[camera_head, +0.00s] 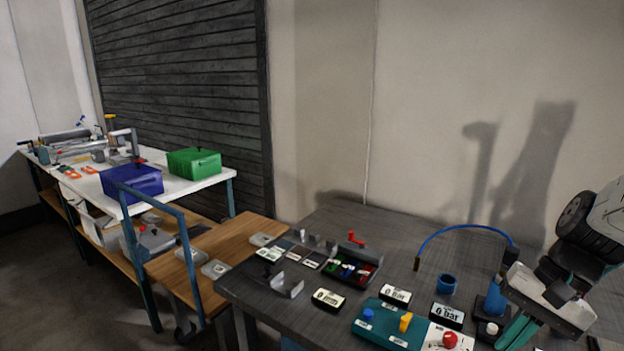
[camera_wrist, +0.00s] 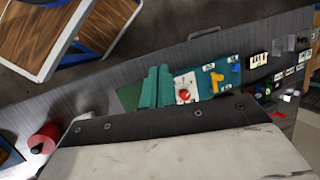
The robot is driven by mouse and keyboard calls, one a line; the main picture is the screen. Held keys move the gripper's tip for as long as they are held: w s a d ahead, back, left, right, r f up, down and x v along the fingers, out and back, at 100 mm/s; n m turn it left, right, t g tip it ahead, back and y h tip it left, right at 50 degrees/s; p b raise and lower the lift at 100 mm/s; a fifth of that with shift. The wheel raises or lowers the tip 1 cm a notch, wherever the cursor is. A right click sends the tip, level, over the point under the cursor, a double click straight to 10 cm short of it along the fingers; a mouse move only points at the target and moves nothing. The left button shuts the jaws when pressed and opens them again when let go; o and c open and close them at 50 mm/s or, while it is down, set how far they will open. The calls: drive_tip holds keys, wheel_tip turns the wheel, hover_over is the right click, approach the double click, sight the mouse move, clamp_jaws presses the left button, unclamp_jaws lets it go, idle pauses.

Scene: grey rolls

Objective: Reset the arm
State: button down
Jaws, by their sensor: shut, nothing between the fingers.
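My arm shows at the right edge of the head view, bent over the dark table (camera_head: 262,292). My gripper (camera_head: 512,333) has teal fingers that point down near the table's right part. In the wrist view my gripper (camera_wrist: 157,86) shows its teal fingers close together with nothing between them. The panel also shows in the wrist view (camera_wrist: 219,77), close beside the fingers. I cannot tell the exact gap.
A white bench (camera_head: 205,185) with blue (camera_head: 132,182) and green (camera_head: 194,162) boxes is at left. The wall is behind.

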drive_tip(key=s+a+r+n+t+h, duration=0.2)
drive_tip(key=s+a+r+n+h, duration=0.2)
drive_tip(key=s+r+n, duration=0.3)
drive_tip(key=shift+s+a+r+h, duration=0.2)
drive_tip(key=shift+s+r+h, duration=0.25)
drive_tip(key=shift+s, duration=0.7)
